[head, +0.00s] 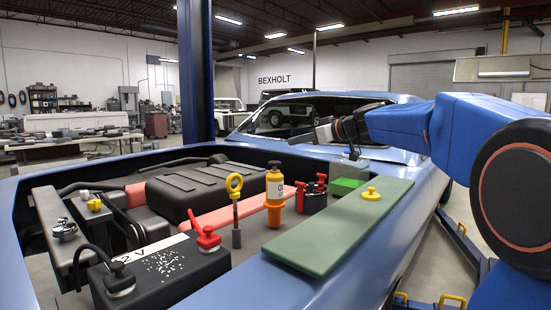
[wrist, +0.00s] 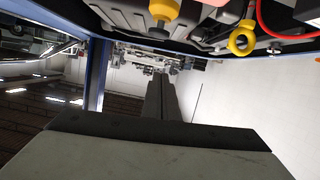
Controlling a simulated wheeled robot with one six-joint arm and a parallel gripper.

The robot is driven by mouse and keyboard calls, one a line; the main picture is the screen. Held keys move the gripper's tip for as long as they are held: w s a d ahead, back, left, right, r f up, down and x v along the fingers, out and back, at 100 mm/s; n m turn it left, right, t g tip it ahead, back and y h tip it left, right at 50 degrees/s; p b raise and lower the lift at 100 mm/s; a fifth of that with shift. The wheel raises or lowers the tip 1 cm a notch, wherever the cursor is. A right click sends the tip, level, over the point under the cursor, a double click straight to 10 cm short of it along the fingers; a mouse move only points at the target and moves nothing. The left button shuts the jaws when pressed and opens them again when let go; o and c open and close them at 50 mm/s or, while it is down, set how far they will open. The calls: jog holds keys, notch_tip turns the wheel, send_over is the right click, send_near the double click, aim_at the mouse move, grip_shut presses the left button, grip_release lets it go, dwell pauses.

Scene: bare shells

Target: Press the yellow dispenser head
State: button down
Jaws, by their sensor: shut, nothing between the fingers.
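A low yellow round piece with a raised top, the likeliest dispenser head (head: 371,193), stands on the green board (head: 320,238) at the right of the engine bay. I cannot make it out in the wrist view. My gripper (head: 322,132) is shut and empty, above and to the left of it, apart from everything and pointing left. Its dark fingers also show shut in the wrist view (wrist: 162,92).
The wrist view is upside down and shows the ring handle (wrist: 242,40). Space above the board is clear.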

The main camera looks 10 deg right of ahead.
send_over(275, 163)
notch_tip(275, 163, down, 3)
jog(key=f, duration=0.2)
jog(key=shift+s+d+f, duration=0.2)
jog(key=shift+f, duration=0.7)
